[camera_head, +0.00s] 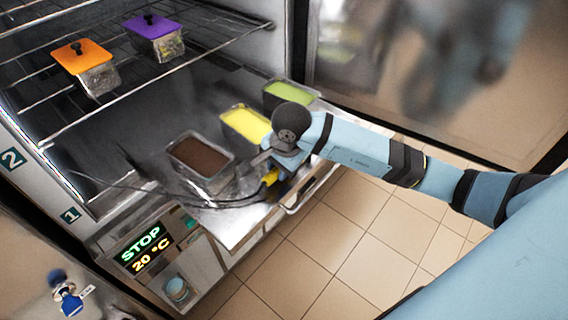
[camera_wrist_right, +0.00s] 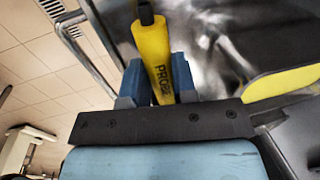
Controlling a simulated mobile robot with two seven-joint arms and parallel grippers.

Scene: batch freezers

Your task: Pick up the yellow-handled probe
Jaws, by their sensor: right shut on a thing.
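The yellow-handled probe (camera_head: 270,178) is between the fingers of my right gripper (camera_head: 276,183), at the front edge of the pulled-out shelf. In the right wrist view the yellow handle (camera_wrist_right: 153,48), marked PROBE, stands between the two blue fingers (camera_wrist_right: 160,84). My right gripper is shut on this handle. The handle's black end points away from the gripper. A thin dark cable runs across the shelf toward the left in the head view. My left gripper is not in view.
Metal tubs of brown (camera_head: 200,157), yellow (camera_head: 245,123) and green (camera_head: 290,92) content stand on the lower shelf. Orange-lidded (camera_head: 81,54) and purple-lidded (camera_head: 147,25) containers sit on the wire rack above. A display (camera_head: 146,247) reads STOP, 20 °C. Tiled floor (camera_head: 330,235) lies clear in front.

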